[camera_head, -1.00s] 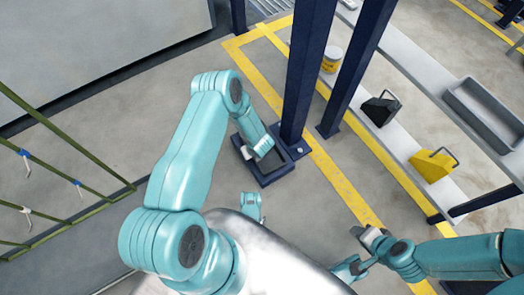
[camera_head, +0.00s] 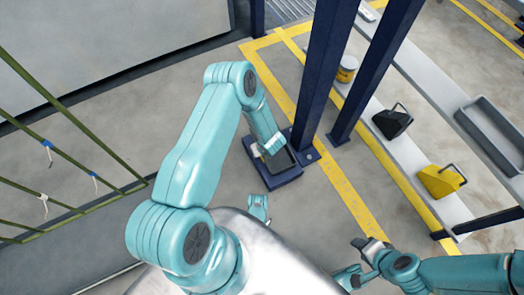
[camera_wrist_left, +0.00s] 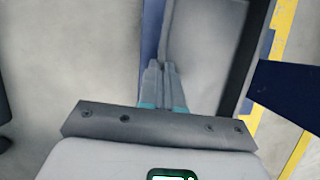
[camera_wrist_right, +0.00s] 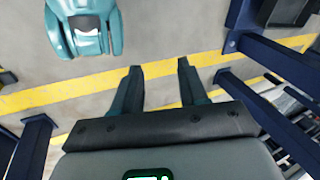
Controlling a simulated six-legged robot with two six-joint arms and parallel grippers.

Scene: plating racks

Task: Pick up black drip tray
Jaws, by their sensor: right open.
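The black drip tray (camera_head: 285,158) is a shallow dark tray on a dark blue base on the floor, at the foot of a blue post. My left gripper (camera_head: 268,149) reaches down to its left side. In the left wrist view, my left gripper (camera_wrist_left: 162,66) has its fingers close together, with the near rim running between the tips. The tray's grey inside (camera_wrist_left: 205,42) lies to the right. The exact contact is small and partly hidden by the fingers. My right gripper (camera_wrist_right: 160,75) is open and empty, above the floor, away from the tray.
Blue posts (camera_head: 318,75) stand right beside the tray. A green rack (camera_head: 75,160) stands at the left.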

